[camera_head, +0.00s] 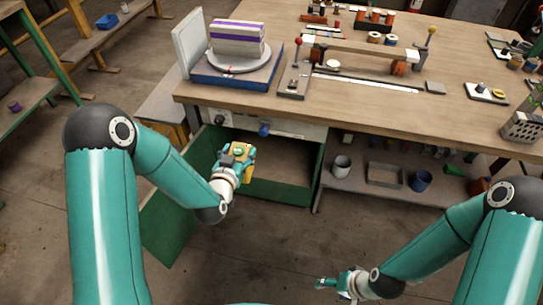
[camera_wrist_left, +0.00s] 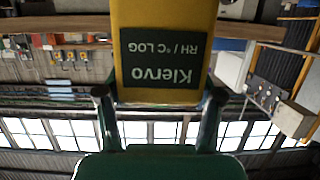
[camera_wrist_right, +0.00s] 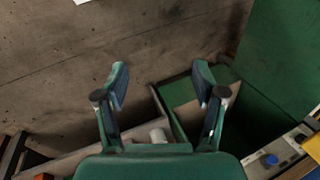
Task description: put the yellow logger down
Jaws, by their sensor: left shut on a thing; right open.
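The yellow logger (camera_wrist_left: 165,18) fills the top middle of the left wrist view, a yellow block with a dark label reading "Klervo RH / °C LOG" upside down. My left gripper (camera_head: 238,154) is shut on it, a finger on either side. In the head view they hang over the open green drawer area in front of the workbench, and only a little yellow shows. My right gripper (camera_head: 325,284) is open and empty, low over the floor at the bottom; its parted fingers also show in the right wrist view (camera_wrist_right: 160,82).
The wooden workbench (camera_head: 330,95) carries a turntable with a purple-striped block (camera_head: 238,38) at the left and a long fixture in the middle.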

